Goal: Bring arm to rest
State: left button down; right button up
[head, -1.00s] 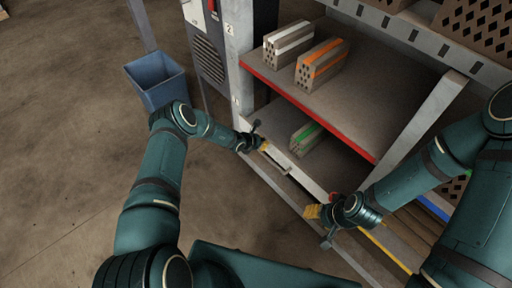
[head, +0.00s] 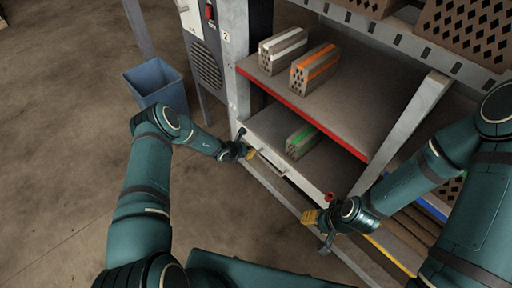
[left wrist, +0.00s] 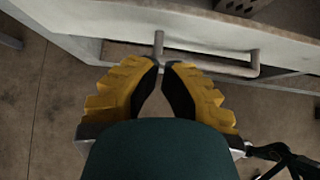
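My left gripper (head: 249,154) is at the left end of the lower drawer front, beside its metal handle (head: 275,168). My right gripper (head: 311,217) is low in front of the shelf's front rail. Its yellow fingers show small, and their opening cannot be made out.
The shelf (head: 350,112) holds a white-striped brick (head: 283,50) and an orange-striped brick (head: 314,68). A green-striped brick (head: 303,140) lies below in the drawer. A blue bin (head: 154,84) stands at left. The floor (head: 60,170) there is clear.

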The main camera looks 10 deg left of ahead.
pick_arm(q)
jog(key=p+v, duration=0.1)
jog(key=v, duration=0.5)
jog(key=shift+s+a+r+p, duration=0.2)
jog(key=shift+a+r+p, duration=0.05)
jog(key=shift+a+p, duration=0.1)
jog(key=shift+s, duration=0.1)
jog(key=s+d+r+m+g, duration=0.2)
jog(key=s+d+m+g, duration=0.2)
jog(key=s+m, duration=0.35)
jog(key=s+d+r+m+g, duration=0.2)
jog(key=s+d+m+g, duration=0.15)
jog(key=s+m, duration=0.4)
jog(key=s+d+r+m+t+y, duration=0.1)
jog(key=s+d+r+m, duration=0.3)
jog(key=s+r+m, duration=0.5)
jog(key=s+m, duration=0.3)
jog(key=shift+s+d+m, duration=0.2)
jog(key=shift+d+m, duration=0.1)
jog(key=shift+d, duration=0.1)
